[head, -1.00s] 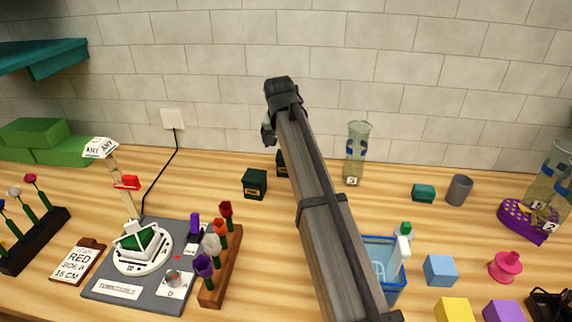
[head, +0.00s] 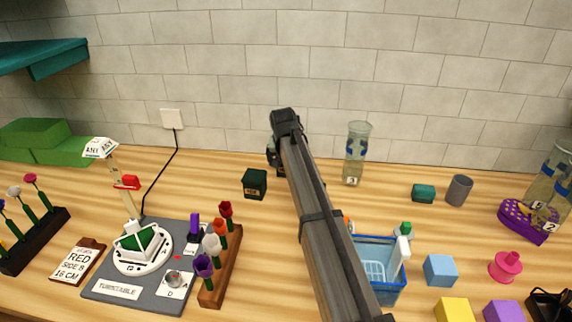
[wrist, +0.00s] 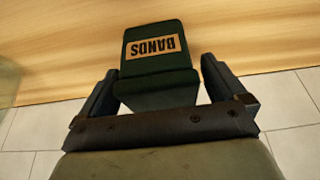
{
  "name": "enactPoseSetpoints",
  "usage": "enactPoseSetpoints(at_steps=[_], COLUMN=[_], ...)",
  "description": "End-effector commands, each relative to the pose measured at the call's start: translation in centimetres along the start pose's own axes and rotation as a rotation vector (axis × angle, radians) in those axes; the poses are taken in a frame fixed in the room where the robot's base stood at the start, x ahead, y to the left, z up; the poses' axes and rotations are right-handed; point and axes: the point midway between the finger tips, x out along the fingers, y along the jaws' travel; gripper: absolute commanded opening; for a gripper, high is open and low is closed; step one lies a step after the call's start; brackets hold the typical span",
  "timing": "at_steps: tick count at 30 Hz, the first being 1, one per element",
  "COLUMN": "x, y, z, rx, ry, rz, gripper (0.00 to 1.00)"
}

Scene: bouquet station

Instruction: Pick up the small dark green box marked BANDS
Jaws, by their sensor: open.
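The small dark green box marked BANDS (wrist: 155,82) shows upside down in the wrist view, with a tan label on its face. My gripper (wrist: 160,66) is open, with one finger on each side of the box. The box sits between the fingers; I cannot tell whether either finger touches it.
A glass vase (head: 355,153) stands to the right. A blue basket (head: 383,290) and flower rack (head: 224,265) are nearer the front. The tiled wall (head: 400,60) is behind.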

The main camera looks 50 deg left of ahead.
Motion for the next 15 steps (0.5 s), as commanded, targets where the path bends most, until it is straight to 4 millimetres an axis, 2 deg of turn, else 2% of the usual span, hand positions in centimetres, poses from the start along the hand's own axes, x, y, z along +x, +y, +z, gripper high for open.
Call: enactPoseSetpoints(at_steps=[3, 10, 15], x=[1.16, 1.28, 1.26], y=[-0.02, -0.02, -0.02], z=[0.0, 0.03, 0.03], rx=[0.0, 0.0, 0.0], ry=[0.0, 0.001, 0.001], rz=[0.0, 0.0, 0.0], gripper=[0.98, 0.98, 0.83])
